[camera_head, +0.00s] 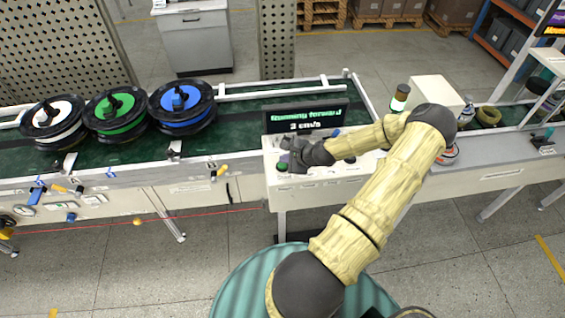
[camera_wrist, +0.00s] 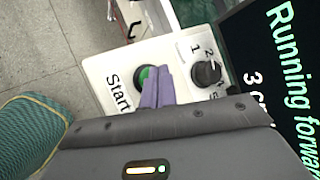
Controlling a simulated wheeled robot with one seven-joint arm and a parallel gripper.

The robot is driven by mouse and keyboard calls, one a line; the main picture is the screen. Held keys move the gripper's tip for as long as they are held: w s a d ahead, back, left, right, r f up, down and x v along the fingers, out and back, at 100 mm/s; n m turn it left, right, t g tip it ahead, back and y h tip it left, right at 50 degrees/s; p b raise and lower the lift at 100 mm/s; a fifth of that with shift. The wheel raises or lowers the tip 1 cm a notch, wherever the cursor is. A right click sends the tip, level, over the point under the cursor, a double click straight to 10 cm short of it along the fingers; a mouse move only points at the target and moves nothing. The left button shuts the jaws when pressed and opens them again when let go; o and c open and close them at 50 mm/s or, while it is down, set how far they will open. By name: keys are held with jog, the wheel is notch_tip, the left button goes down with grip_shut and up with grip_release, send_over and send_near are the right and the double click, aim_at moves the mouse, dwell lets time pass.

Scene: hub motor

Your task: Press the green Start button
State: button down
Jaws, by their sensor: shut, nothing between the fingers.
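The green Start button (camera_wrist: 144,78) sits on a white panel (camera_wrist: 103,72) beside the printed word "Start". In the wrist view my gripper (camera_wrist: 157,72) is shut and empty, and its purple fingertips cover the right part of the button. I cannot tell whether they touch it. In the head view my gripper (camera_head: 290,152) is low over the left end of the white control desk (camera_head: 325,178), and the button shows just below it (camera_head: 283,166). A black display (camera_head: 306,119) behind reads "Running forward" with a speed in cm/s.
A black numbered knob (camera_wrist: 206,73) is close to the right of the fingers. A signal lamp (camera_head: 400,97) stands right of the display.

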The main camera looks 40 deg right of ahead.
aim_at(285, 165)
jog(key=shift+r, duration=0.3)
jog(key=shift+r+p, duration=1.95)
jog(key=shift+r, duration=0.6)
jog(key=shift+a+f, duration=0.1)
jog(key=s+a+r+n+g+b, duration=0.2)
jog(key=a+n+g+b, duration=0.25)
jog(key=a+n, duration=0.9)
jog(key=s+a+r+n+g+b, duration=0.1)
jog(key=s+a+r+n, duration=0.3)
jog(key=a, duration=0.4)
jog(key=s+a+r+n+g+h+b, duration=0.1)
jog(key=s+a+r+n+b, duration=0.2)
jog(key=s+a+r+n, duration=0.2)
notch_tip(285, 165, up, 3)
jog(key=a+n, duration=0.2)
jog(key=shift+s+a+h, duration=0.3)
jog(key=shift+a, duration=0.05)
